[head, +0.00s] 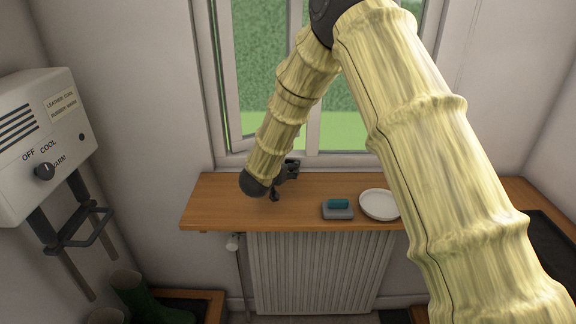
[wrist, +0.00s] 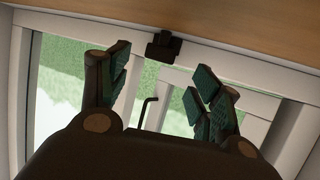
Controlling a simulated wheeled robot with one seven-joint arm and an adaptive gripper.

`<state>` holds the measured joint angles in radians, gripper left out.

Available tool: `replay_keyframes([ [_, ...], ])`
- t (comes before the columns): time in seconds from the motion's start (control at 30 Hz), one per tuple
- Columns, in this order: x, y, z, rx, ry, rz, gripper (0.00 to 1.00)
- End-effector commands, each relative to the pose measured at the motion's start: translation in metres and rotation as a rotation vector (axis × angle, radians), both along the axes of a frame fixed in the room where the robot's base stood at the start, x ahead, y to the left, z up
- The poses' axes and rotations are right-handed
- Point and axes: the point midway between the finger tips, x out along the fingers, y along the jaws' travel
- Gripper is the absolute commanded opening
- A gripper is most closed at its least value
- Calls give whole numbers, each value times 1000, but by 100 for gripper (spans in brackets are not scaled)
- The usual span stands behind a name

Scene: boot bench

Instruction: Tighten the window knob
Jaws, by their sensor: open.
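My gripper (head: 284,182) is open and empty, low in front of the window and just above the wooden sill; its fingers also show apart in the wrist view (wrist: 163,70). A small dark fitting (wrist: 163,47) is on the white window frame by the sill edge, beyond and between the fingertips, apart from them. It may be the window knob, but I cannot tell for sure. A thin dark hooked rod (wrist: 149,108) shows between the fingers, nearer the palm. The left window sash (head: 226,80) looks ajar.
On the wooden sill (head: 215,203) lie a grey block with a teal top (head: 338,209) and a white dish (head: 378,204), right of my gripper. A radiator (head: 315,272) stands below. A boot dryer box (head: 40,140) hangs at left, with green boots (head: 150,302) underneath.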

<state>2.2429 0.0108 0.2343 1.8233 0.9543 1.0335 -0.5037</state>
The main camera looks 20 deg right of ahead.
Motion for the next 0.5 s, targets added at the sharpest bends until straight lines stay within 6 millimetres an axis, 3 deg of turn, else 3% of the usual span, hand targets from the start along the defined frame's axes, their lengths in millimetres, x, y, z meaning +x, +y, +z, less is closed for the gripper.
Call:
replay_keyframes([
  [0.2,-26,19,13,0,0,1,64],
  [0.5,-39,28,20,0,0,0,64],
])
